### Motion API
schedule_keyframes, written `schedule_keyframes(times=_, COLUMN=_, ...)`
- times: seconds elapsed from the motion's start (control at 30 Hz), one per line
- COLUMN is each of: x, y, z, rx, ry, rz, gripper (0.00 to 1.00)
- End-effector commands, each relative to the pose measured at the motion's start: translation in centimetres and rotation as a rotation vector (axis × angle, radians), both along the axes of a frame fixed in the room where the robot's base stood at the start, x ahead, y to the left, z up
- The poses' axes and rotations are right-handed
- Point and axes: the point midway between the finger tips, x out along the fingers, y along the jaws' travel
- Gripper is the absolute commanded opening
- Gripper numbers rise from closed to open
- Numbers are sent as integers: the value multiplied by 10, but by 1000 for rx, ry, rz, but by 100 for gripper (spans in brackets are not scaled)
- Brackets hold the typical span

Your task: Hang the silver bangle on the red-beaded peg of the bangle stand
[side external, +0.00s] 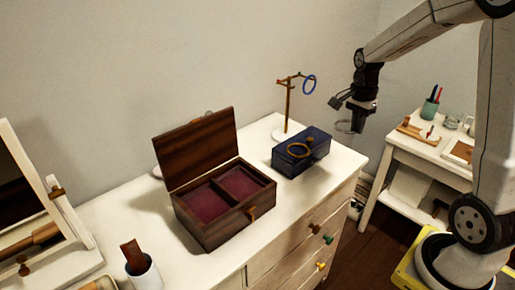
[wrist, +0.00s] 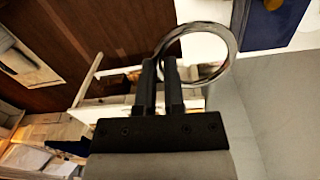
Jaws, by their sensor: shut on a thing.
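The silver bangle (side external: 344,127) is a thin ring hanging at my gripper (side external: 354,108), in the air right of the dresser's far end. In the wrist view the bangle (wrist: 234,52) is held at its edge between the fingertips of my gripper (wrist: 160,66), with most of the ring sticking out to the right. The bangle stand (side external: 288,108) is a thin upright post on a pale round base, left of my gripper. A blue bangle (side external: 309,85) hangs at its right side. The pegs' bead colours are too small to tell.
A dark blue box (side external: 290,164) with a gold bangle (side external: 299,151) on it sits in front of the stand. An open wooden jewellery box (side external: 206,222), a mirror (side external: 50,205) and a cup (side external: 143,275) are further left. A white side table (side external: 395,143) stands right.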

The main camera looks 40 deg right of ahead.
Motion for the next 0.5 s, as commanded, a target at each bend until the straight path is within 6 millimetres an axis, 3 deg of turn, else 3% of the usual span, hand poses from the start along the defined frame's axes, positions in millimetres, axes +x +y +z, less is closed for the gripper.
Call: schedule_keyframes(times=0.5, x=22, y=37, z=-13, rx=85, ry=226, rz=-506, gripper=0)
